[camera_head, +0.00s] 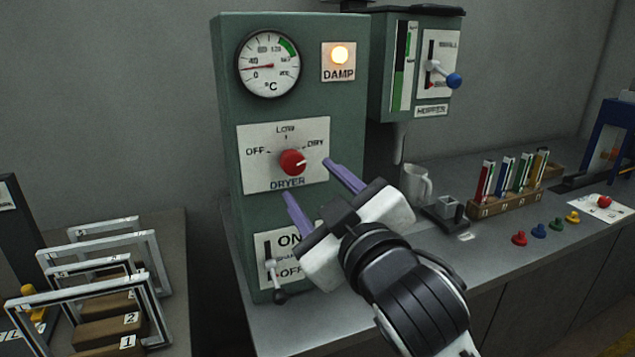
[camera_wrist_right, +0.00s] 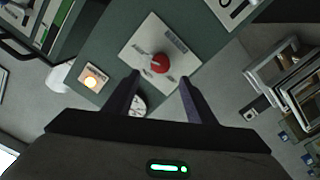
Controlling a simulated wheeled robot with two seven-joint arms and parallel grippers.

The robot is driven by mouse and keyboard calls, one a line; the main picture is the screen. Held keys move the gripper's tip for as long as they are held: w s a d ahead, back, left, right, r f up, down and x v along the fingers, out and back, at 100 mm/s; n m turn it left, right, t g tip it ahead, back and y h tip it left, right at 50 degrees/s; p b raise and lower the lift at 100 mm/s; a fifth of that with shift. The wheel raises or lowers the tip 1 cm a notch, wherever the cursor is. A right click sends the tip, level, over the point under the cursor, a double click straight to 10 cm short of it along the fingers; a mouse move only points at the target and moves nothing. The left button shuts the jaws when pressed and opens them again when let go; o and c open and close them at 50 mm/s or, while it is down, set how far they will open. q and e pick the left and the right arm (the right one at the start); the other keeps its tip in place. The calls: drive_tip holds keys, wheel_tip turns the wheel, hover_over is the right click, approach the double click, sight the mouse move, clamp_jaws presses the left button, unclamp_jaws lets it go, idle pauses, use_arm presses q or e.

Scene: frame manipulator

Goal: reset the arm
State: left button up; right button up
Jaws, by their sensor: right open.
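My right gripper (camera_head: 308,180) is open and empty. Its two purple fingers point at the front of the green dryer cabinet (camera_head: 225,130), just below and to the right of the red dryer knob (camera_head: 292,162). In the right wrist view the knob (camera_wrist_right: 160,63) shows ahead of the spread fingers (camera_wrist_right: 160,95), with a gap between them and it. The knob's white pointer mark is turned toward the DRY side. My left gripper is not in view.
The cabinet carries a temperature dial (camera_head: 268,64), a lit DAMP lamp (camera_head: 339,62) and an ON/OFF lever (camera_head: 272,270). Right of it are a hopper (camera_head: 386,70), a mug (camera_head: 415,184) and a rack of coloured tubes (camera_head: 508,200). Metal frames (camera_head: 90,290) stand at the left.

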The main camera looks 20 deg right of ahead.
drive_tip(key=shift+w+f, duration=0.1)
drive_tip(key=shift+w, duration=0.05)
drive_tip(key=s+f+m+g+y, duration=0.1)
drive_tip(key=s+f+g, duration=0.15)
drive_tip(key=f, duration=1.35)
drive_tip(key=s+f+m+g, duration=0.2)
drive_tip(key=f+g, duration=0.1)
drive_tip(key=f, duration=1.2)
drive_tip(key=s+d+f+m+g, duration=0.1)
drive_tip(key=s+d+f+g, duration=0.1)
drive_tip(key=s+f, duration=0.8)
drive_tip(key=s+d+f+m+g, duration=0.1)
drive_tip(key=s+f+m+g, duration=0.1)
drive_tip(key=s+f, duration=0.7)
drive_tip(key=shift+s+d+f, duration=0.35)
drive_tip(key=shift+s+f, duration=0.05)
drive_tip(key=shift+f, duration=0.35)
